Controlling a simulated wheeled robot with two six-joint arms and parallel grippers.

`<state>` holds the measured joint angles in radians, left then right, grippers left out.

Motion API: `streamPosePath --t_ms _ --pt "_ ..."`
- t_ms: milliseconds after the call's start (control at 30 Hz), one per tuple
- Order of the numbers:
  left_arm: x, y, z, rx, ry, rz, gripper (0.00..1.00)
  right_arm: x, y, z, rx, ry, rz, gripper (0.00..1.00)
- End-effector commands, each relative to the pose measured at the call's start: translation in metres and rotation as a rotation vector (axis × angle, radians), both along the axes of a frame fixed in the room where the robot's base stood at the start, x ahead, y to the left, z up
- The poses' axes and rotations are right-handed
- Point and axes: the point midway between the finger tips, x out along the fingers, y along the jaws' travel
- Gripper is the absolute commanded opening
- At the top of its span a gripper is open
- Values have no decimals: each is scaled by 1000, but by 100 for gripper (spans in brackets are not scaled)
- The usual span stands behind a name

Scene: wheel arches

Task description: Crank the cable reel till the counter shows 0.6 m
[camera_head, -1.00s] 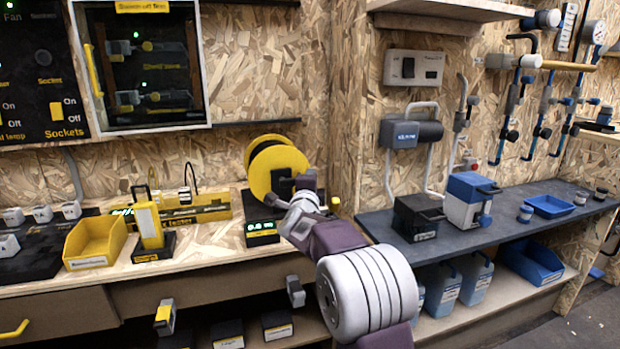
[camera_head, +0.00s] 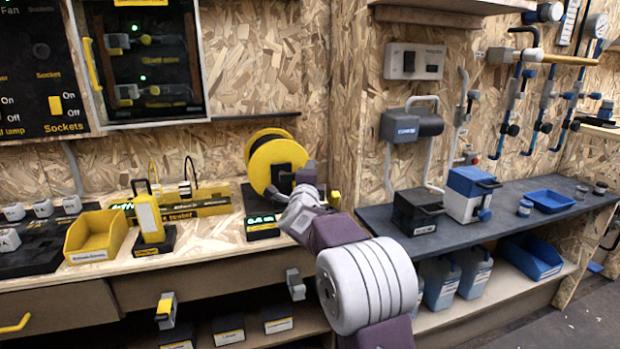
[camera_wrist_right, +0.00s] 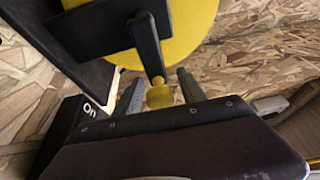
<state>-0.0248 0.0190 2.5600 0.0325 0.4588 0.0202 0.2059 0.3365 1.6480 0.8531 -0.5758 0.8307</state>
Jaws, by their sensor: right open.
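The cable reel (camera_head: 270,162), a yellow drum with a dark hub, stands at the right end of the wooden bench. Its black crank arm (camera_wrist_right: 150,48) ends in a yellow knob (camera_wrist_right: 159,95) in the right wrist view. My right gripper (camera_wrist_right: 160,87) is open, with one finger on each side of the knob; I cannot tell whether either touches it. In the head view my right gripper (camera_head: 296,184) is at the reel's front right and hides part of it. The counter (camera_head: 262,228) below the reel shows green digits too small to read surely. My left gripper is out of view.
A yellow bin (camera_head: 95,238) and a black-yellow device (camera_head: 150,220) stand left on the bench. The dark shelf (camera_head: 400,240) at right holds several containers.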

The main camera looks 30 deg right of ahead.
Motion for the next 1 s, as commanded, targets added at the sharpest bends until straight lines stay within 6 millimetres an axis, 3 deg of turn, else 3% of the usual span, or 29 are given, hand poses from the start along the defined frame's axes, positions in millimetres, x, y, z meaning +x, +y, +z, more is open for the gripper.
streamPosePath --t_ms 500,1000 --pt "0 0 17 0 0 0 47 -65 48 2 1 1 3 48" --pt "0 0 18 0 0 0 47 -73 53 1 0 0 1 48"
